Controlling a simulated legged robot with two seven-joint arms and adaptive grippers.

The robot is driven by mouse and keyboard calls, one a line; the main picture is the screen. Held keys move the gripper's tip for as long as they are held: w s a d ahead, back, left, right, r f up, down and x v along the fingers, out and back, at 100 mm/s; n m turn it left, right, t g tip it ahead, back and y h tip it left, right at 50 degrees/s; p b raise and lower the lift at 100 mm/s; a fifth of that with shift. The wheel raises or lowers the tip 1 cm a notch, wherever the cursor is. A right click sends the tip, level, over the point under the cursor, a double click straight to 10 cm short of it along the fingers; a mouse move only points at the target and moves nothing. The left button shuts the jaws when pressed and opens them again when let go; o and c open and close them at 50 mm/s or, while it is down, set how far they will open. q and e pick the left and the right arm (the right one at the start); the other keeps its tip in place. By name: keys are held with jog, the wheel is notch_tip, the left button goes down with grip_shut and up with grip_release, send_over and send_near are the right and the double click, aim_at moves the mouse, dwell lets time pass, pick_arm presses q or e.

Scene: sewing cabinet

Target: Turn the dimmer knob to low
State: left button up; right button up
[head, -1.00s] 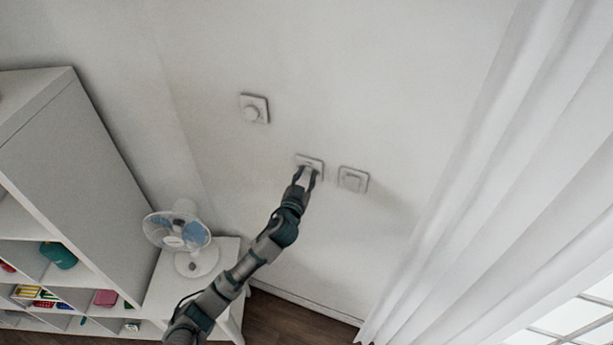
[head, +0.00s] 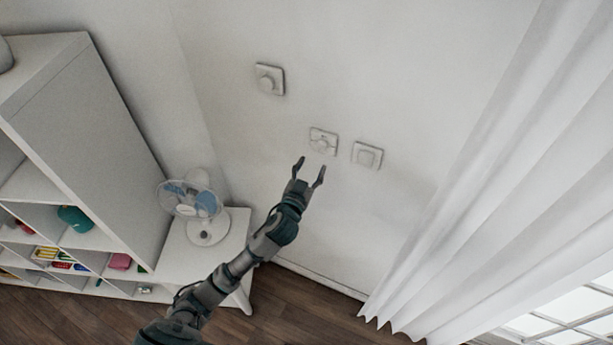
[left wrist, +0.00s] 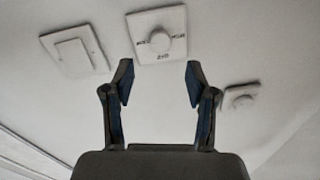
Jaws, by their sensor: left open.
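Three white wall plates are on the wall. The middle plate carries a round dimmer knob (head: 322,143) with small dark markings. It also shows in the left wrist view, where the knob (left wrist: 161,42) sits beyond and between my fingertips, with marks on both sides. My left gripper (head: 310,167) is open and empty, just below the middle plate in the head view and apart from it. In the left wrist view its two fingers (left wrist: 159,82) are spread wide. The knob's exact setting is too small to read. My right gripper is not in view.
A flat square switch (head: 366,155) is right of the middle plate. Another round-knob plate (head: 269,79) is higher on the left. A fan (head: 207,227) stands on a white table (head: 237,240) beside a shelf (head: 85,120). A white curtain (head: 490,150) hangs at the right.

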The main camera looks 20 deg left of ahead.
pick_arm(q)
jog(key=s, duration=0.4)
jog(key=shift+a, duration=0.2)
jog(key=shift+f, duration=0.1)
